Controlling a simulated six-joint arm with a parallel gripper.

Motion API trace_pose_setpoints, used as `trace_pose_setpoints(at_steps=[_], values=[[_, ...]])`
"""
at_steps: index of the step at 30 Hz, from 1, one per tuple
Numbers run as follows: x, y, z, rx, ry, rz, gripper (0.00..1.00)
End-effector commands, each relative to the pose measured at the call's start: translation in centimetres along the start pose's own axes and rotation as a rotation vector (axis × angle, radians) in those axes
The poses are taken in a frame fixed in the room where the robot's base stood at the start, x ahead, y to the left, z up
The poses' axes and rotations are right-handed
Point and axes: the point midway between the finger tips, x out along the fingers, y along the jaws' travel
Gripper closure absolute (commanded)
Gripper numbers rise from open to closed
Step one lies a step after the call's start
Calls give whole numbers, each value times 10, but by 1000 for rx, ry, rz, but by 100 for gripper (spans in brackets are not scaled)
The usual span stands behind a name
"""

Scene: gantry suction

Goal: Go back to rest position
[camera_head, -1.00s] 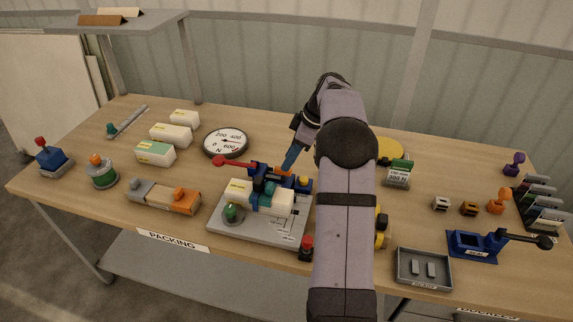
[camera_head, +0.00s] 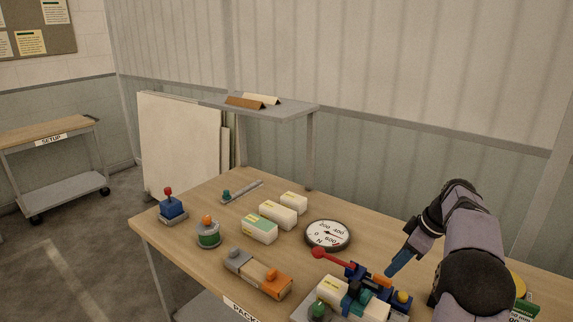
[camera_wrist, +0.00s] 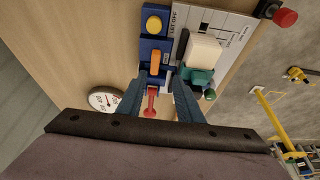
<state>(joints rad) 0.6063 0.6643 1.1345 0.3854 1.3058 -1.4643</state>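My gripper (camera_head: 398,263) hangs over the bench above the clamp fixture, its blue fingers pointing down. The wrist view shows the two fingers apart with nothing between the tips (camera_wrist: 159,76). The fixture's grey base (camera_head: 303,311) is at the bottom edge of the head view, partly cut off. I cannot tell whether the fingertips touch the clamp.
A round dial gauge (camera_head: 327,235) stands left of my gripper. A grey shelf (camera_head: 290,110) rises behind. A setup cart (camera_head: 45,138) is far left.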

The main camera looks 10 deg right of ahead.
Motion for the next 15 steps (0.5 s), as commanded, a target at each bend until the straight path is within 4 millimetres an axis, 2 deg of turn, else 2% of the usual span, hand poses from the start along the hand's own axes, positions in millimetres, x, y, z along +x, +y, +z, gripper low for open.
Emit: trace_pose_setpoints(at_steps=[5, 9, 15], values=[[8, -42, -18, 114, -58, -17, 67], [18, -89, -28, 237, -122, -19, 67], [29, -155, -26, 389, -204, 3, 67]])
